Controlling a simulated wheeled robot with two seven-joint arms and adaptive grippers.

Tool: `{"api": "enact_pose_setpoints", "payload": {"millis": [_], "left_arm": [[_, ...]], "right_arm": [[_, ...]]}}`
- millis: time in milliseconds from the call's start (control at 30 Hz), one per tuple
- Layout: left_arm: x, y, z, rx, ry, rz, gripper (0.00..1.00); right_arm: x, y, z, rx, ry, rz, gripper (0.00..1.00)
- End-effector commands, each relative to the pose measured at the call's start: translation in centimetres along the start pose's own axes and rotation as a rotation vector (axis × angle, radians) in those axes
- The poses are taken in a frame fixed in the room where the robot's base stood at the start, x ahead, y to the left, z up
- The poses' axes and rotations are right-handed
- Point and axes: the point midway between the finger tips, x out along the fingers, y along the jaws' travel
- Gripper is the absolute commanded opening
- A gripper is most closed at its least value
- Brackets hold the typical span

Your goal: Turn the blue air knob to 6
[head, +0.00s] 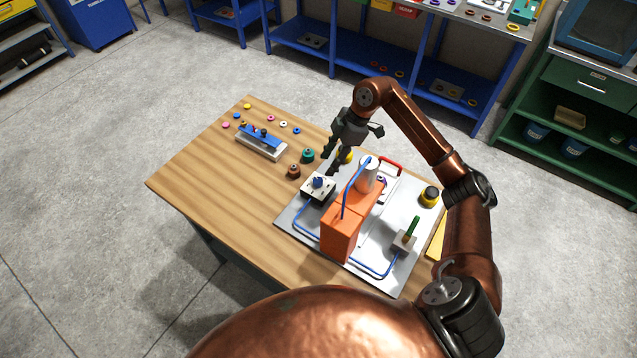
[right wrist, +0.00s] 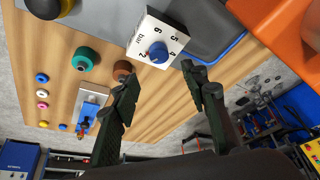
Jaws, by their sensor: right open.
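The blue air knob (head: 318,182) sits on a white box (head: 325,194) at the left part of the grey base plate. In the right wrist view the blue knob (right wrist: 158,52) is on the white dial face (right wrist: 146,33), with numbers 2, 4, 5, 6 and "bar" around it. A small red mark shows on the knob; its exact reading is hard to tell. My right gripper (head: 332,165) is open and empty, its fingers pointing down just above and beside the knob. In the right wrist view its fingertips (right wrist: 165,80) are apart, with the knob beyond them, not touching. My left gripper is not seen.
The orange press (head: 341,232) stands right of the knob, with a blue hose and a red handle (head: 391,166). A green lever (head: 412,228) and a black-and-yellow button (head: 429,196) are on the plate (head: 290,220). Spools (head: 308,156) and a blue fixture (head: 260,138) lie left on the wooden table.

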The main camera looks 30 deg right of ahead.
Motion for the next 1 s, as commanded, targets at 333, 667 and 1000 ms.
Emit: {"api": "enact_pose_setpoints", "payload": {"millis": [333,667,1000], "left_arm": [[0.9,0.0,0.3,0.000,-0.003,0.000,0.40],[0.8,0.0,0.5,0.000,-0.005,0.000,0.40],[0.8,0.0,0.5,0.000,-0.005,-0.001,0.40]], "right_arm": [[3.0,0.0,0.3,0.001,0.001,-0.005,0.41],[7.8,0.0,0.4,0.002,0.000,-0.004,0.41],[8.8,0.0,0.4,0.001,-0.001,-0.001,0.41]]}}
